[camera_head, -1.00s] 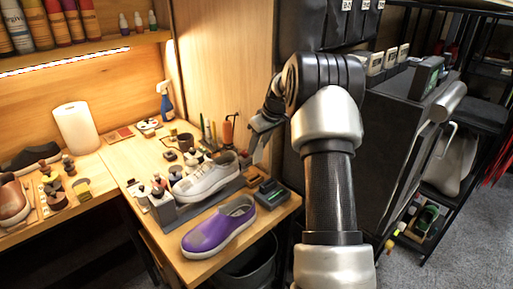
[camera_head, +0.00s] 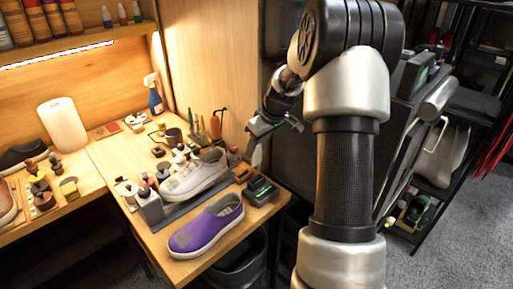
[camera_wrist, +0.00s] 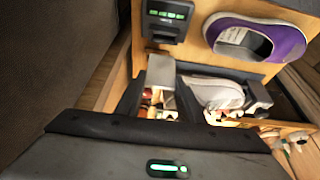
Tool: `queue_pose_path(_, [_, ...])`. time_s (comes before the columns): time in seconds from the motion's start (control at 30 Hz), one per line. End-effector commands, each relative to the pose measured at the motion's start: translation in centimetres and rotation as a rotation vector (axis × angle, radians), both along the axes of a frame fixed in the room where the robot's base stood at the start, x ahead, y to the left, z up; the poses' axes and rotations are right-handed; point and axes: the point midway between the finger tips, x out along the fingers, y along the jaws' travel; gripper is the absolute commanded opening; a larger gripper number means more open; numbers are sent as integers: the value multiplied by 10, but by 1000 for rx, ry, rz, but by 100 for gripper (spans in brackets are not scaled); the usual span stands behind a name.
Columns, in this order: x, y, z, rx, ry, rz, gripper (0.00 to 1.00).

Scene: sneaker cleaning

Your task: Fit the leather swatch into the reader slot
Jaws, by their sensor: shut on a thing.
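In the wrist view my gripper (camera_wrist: 160,92) is shut on a small pale grey-beige flat piece, which looks like the leather swatch (camera_wrist: 160,70). The reader (camera_head: 260,190) is a small dark box with a greenish display at the table's right edge. In the wrist view the reader (camera_wrist: 166,22) lies just beyond the swatch, with a visible gap in height unclear. Its slot is not clearly visible.
A purple slip-on shoe (camera_head: 207,226) lies at the table's front edge. A white sneaker (camera_head: 195,176) rests on a grey stand behind it. Bottles, brushes and an orange-handled tool (camera_head: 215,126) crowd the area left of my gripper. A dark bin stands below.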

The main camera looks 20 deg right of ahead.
Motion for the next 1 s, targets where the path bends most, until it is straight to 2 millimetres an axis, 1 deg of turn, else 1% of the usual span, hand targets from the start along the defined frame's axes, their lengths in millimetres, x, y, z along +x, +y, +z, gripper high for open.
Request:
queue_pose_path(0.03, [0,0,-6,1,1,-1,14])
queue_pose_path(0.53, [0,0,-52,1,1,0,14])
queue_pose_path(0.7, [0,0,-57,1,1,0,14])
queue_pose_path(1.0, [0,0,-57,1,1,0,14])
